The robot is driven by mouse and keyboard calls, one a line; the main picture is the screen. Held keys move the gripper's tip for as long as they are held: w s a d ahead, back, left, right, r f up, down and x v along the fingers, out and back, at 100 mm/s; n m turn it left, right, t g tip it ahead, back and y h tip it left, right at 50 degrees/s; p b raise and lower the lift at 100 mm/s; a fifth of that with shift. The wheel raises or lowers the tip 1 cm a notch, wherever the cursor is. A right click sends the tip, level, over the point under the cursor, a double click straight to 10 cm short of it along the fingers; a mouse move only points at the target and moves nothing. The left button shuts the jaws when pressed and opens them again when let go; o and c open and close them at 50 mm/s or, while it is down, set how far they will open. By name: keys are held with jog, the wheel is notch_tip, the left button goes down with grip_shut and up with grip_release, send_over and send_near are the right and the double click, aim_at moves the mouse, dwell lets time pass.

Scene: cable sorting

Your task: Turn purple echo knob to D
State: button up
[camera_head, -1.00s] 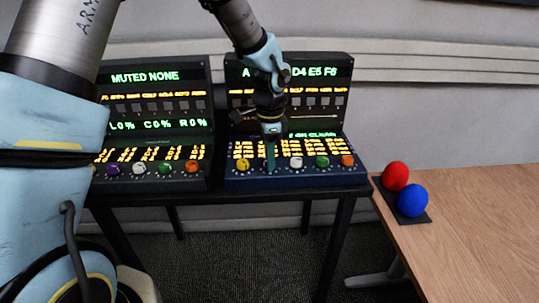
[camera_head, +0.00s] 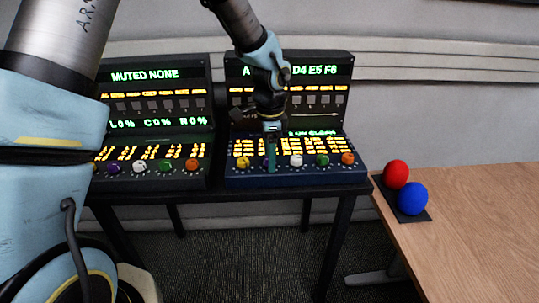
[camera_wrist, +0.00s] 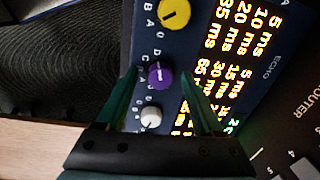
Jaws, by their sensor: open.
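The purple echo knob (camera_wrist: 160,75) sits on the blue ECHO panel (camera_wrist: 200,20), between a yellow knob (camera_wrist: 174,13) and a white knob (camera_wrist: 150,117). A pale pointer mark shows on its face; I cannot tell surely which letter it points to. My gripper (camera_wrist: 160,82) is open, with one teal finger on each side of the purple knob. I cannot tell whether the fingers touch it. In the head view my gripper (camera_head: 271,168) reaches down to the front knob row of the right console (camera_head: 315,178) and mostly hides the purple knob.
The left console (camera_head: 160,184) has a similar knob row. Green (camera_head: 322,160) and orange (camera_head: 348,158) knobs lie to the right of the white one. A red ball (camera_head: 396,174) and a blue ball (camera_head: 412,199) rest on the wooden table (camera_head: 475,230) at right.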

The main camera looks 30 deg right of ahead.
notch_tip(320, 180, up, 11)
jog(key=b, duration=0.2)
jog(key=shift+s, duration=0.25)
jog(key=shift+a+f, duration=0.15)
jog(key=w+a+f+n, duration=0.15)
jog(key=a+n, duration=0.35)
jog(key=a, duration=0.5)
jog(key=w+a+f+n, duration=0.1)
jog(key=w+a+n, duration=0.3)
jog(key=a, duration=0.6)
jog(key=s+a+f+n, duration=0.1)
jog(key=s+a+n, duration=0.2)
jog(key=a+n, duration=0.3)
jog(key=s+a+f+n+t, duration=0.1)
jog(key=a+n, duration=0.4)
jog(key=a, duration=0.5)
jog(key=shift+s+a+n, duration=0.15)
jog(key=shift+s+n, duration=0.25)
jog(key=shift+s, duration=0.5)
